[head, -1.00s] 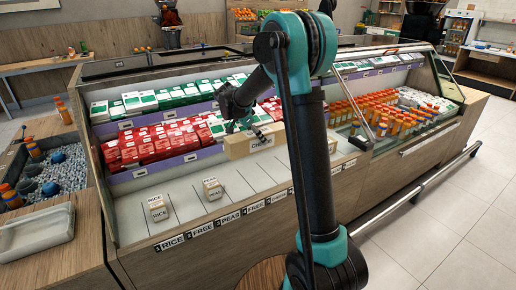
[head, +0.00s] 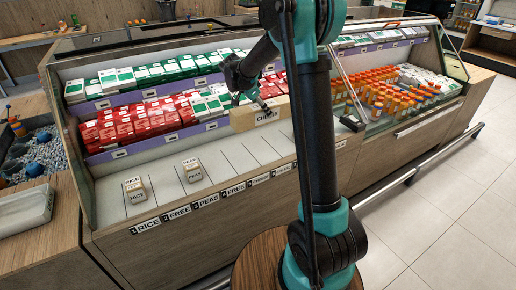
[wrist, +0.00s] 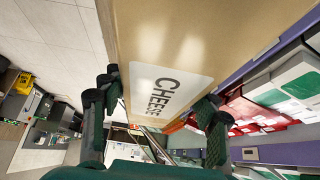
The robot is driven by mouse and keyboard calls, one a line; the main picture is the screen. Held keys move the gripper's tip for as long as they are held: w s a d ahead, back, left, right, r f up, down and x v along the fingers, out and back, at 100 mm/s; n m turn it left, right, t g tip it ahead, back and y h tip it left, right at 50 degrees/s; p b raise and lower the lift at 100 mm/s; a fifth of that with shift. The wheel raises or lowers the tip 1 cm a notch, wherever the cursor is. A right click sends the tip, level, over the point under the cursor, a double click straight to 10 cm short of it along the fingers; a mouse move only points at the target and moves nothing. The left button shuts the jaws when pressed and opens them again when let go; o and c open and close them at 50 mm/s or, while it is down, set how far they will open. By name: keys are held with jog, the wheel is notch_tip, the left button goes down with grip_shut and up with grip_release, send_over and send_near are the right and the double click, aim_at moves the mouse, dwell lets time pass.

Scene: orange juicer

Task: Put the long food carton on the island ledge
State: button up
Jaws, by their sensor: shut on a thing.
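The long food carton (head: 244,121) is tan with a white label reading "CHEESE". My gripper (head: 264,106) is shut on it and holds it above the display island, in front of the red and white boxes. In the wrist view the carton (wrist: 185,35) fills the middle, with my gripper's (wrist: 157,92) fingers on both its sides. The island ledge (head: 236,160) is the pale front strip below, divided into lanes by dark lines. Part of the carton and the ledge's right end are hidden behind my arm.
Small blocks marked RICE (head: 135,190) and PEAS (head: 192,170) stand on the ledge's left lanes. Front tags read RICE, FREE and PEAS, among others. Red boxes (head: 125,125) and green-white boxes (head: 150,75) fill the shelves behind. Orange-capped bottles (head: 385,90) stand in the right bay.

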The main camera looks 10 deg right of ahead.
notch_tip(320, 180, down, 17)
jog(key=shift+f, duration=0.2)
dwell(0.3)
jog(key=shift+f, duration=0.15)
jog(key=o, duration=1.3)
jog(key=shift+o, duration=0.2)
jog(key=v, duration=1.2)
jog(key=s+d+r+n+y, duration=0.1)
jog(key=s+d+n+y, duration=0.2)
jog(key=s, duration=0.5)
jog(key=s+d+r+n, duration=0.2)
jog(key=s+d+n, duration=0.2)
jog(key=s+d, duration=0.3)
jog(key=s+f+n+y, duration=0.1)
jog(key=s+f+n, duration=0.1)
jog(key=s, duration=0.6)
jog(key=s+f+n+t+y, duration=0.1)
jog(key=s+n, duration=0.3)
jog(key=s, duration=0.5)
jog(key=shift+s+f+t+y, duration=0.25)
jog(key=shift+f+t+y, duration=0.05)
jog(key=shift+f+y, duration=0.2)
